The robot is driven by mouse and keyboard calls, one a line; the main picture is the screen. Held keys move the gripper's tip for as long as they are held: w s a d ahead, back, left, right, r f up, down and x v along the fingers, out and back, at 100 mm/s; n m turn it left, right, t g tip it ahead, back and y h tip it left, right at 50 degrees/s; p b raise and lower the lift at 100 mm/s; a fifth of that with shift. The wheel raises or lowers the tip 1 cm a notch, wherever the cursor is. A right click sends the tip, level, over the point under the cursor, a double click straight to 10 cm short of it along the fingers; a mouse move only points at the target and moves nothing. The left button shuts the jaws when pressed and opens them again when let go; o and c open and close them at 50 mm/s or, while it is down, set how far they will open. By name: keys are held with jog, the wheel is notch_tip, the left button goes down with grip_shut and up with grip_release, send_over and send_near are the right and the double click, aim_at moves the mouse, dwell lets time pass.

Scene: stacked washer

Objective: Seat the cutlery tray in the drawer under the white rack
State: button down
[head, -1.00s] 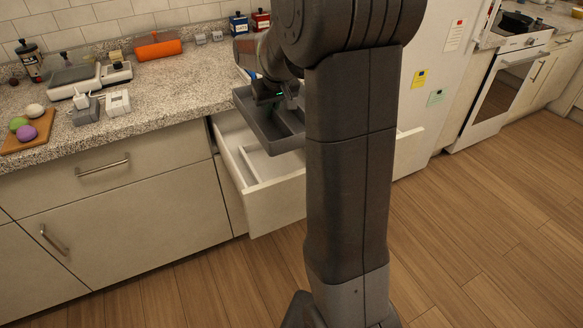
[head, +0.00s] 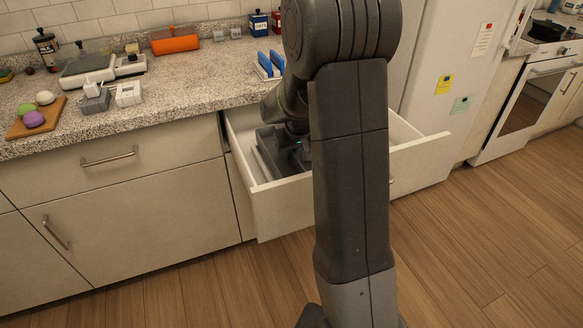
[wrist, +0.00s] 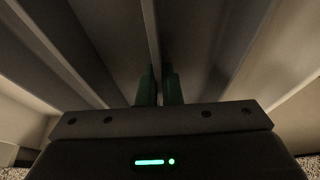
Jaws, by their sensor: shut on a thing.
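The dark grey cutlery tray (head: 266,154) is down inside the open white drawer (head: 285,208) in the head view, mostly hidden by my arm. I cannot tell whether it lies flat on the drawer floor. In the wrist view my gripper (wrist: 159,88) is shut on the tray's middle divider (wrist: 150,30), with the tray's channels on both sides. In the head view my gripper (head: 298,143) is partly hidden behind my arm. The white rack (head: 267,70) holds blue upright items and stands on the counter above the drawer.
The granite counter (head: 190,85) overhangs the drawer's back part. The white fridge (head: 440,100) is close on the right. The wood floor in front is clear.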

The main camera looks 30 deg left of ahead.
aim_at(292, 162)
jog(key=shift+f, duration=2.65)
jog(key=shift+b, duration=0.3)
jog(key=shift+f, duration=0.2)
jog(key=c, duration=1.6)
grip_release()
jog(key=shift+r, duration=0.15)
